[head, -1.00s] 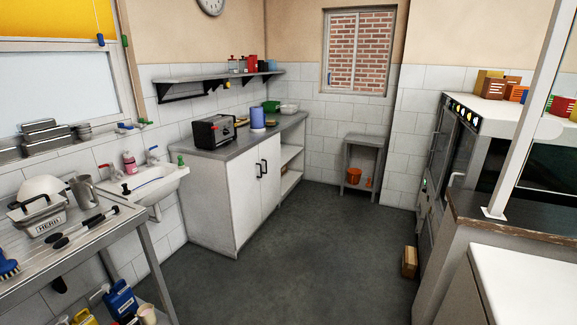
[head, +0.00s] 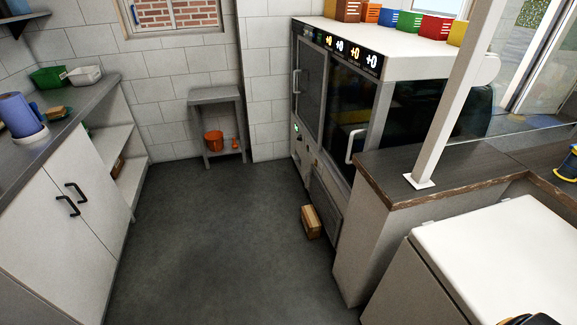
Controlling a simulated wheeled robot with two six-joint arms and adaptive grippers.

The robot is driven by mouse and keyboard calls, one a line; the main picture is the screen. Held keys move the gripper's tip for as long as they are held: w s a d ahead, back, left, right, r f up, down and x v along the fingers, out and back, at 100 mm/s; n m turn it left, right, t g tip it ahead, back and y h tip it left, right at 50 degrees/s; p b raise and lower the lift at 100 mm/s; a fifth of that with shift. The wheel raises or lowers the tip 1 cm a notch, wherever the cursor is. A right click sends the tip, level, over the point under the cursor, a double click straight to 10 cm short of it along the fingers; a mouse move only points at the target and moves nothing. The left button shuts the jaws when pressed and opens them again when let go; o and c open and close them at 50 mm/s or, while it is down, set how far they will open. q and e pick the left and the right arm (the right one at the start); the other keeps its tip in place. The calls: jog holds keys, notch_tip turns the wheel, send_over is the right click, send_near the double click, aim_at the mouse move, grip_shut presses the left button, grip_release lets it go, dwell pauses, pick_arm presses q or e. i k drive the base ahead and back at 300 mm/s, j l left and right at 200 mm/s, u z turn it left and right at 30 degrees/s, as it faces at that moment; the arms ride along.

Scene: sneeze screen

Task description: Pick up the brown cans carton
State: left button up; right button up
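A small brown carton (head: 312,222) sits on the dark floor in the head view, right of centre, close against the foot of the fridge cabinet. It is too small to tell whether it holds cans. A brown crate (head: 347,11) also stands at the left end of the row on top of the fridge cabinet.
The fridge cabinet (head: 331,83) stands behind the floor carton. A dark-topped counter (head: 385,180) and a white-topped unit (head: 490,255) block the right. A white cupboard (head: 62,235) lines the left. The grey floor (head: 205,245) between is clear.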

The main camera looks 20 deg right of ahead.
aim_at(312, 225)
jog(key=i+z, duration=0.3)
jog(key=i, duration=0.15)
jog(key=i+j+z, duration=0.3)
jog(key=i, duration=0.15)
jog(key=i+j+z, duration=0.15)
jog(key=i+z, duration=0.15)
jog(key=i, duration=0.15)
jog(key=i+j+z, duration=0.25)
jog(key=i+j, duration=0.1)
jog(key=i, duration=0.05)
